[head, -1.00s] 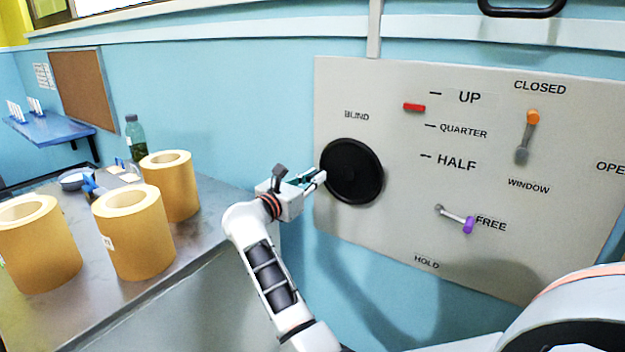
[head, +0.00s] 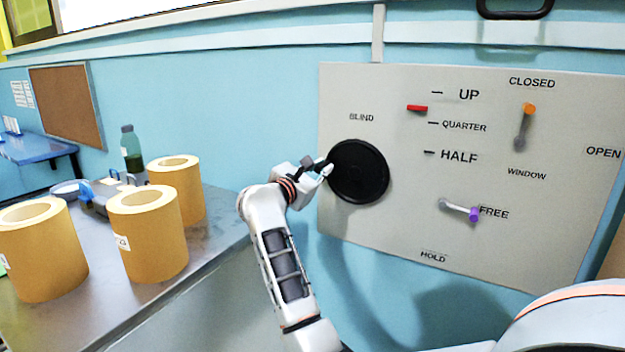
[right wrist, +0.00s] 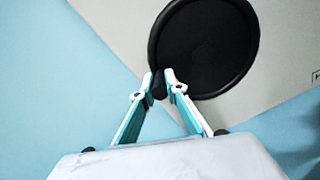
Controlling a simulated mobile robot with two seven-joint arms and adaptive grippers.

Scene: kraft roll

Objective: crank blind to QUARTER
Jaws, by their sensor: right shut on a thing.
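The black blind crank wheel (head: 358,171) is on the grey wall panel under the word BLIND. My right gripper (head: 327,168) is at the wheel's left edge. In the right wrist view its fingertips (right wrist: 160,80) are closed around a small dark knob (right wrist: 159,90) at the wheel's rim; the knob is mostly hidden by the fingers. The red blind pointer (head: 417,108) stands about midway between the UP mark (head: 437,92) and the QUARTER mark (head: 433,123), above the HALF mark (head: 429,152). My left gripper is not in view.
A window lever with an orange end (head: 528,109) points to CLOSED. A lever with a purple end (head: 474,214) is at FREE. On the metal table (head: 215,240) at left stand several kraft rolls (head: 150,235) and a green bottle (head: 131,150).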

